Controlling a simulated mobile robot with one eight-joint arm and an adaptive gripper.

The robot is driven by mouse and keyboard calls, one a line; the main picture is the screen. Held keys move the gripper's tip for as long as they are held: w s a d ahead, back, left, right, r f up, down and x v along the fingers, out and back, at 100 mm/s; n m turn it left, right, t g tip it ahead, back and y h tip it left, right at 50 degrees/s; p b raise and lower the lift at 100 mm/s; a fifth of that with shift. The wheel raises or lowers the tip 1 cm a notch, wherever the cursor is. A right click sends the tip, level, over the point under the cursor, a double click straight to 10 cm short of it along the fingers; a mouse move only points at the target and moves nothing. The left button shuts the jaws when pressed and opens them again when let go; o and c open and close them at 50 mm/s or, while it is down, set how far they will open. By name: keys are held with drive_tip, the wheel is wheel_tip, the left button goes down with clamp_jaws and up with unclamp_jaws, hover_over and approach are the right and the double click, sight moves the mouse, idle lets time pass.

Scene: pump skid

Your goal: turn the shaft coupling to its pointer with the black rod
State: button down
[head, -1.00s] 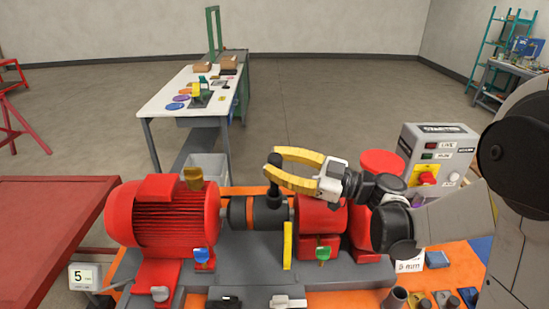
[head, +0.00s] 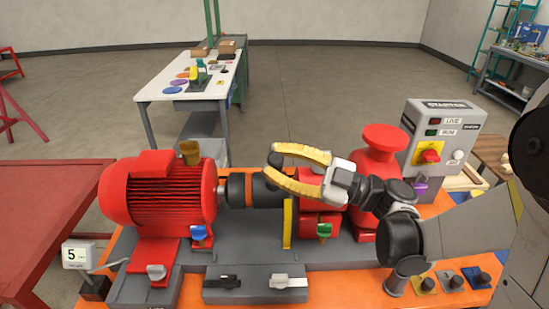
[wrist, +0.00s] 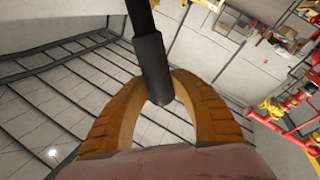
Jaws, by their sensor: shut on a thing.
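In the wrist view the rod (wrist: 150,55) lies between the fingertips (wrist: 158,85).
The grey starter box (head: 438,145) is at the right. A red table (head: 50,215) is at the left, a white workbench (head: 190,85) behind.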

drive_tip(key=s+f+n+g+y+b, duration=0.2)
drive_tip(key=s+f+n+b, duration=0.5)
drive_tip(key=b, duration=0.4)
drive_tip(key=shift+s+a+f, duration=0.15)
drive_tip(key=shift+s+f, duration=0.4)
drive_tip(key=shift+f, duration=0.45)
idle(0.5)
drive_tip(key=s+r+p, duration=0.3)
drive_tip(key=s, duration=0.3)
drive_tip(key=shift+s+r, duration=0.15)
drive_tip(key=shift+s, duration=0.25)
idle(0.8)
idle(0.8)
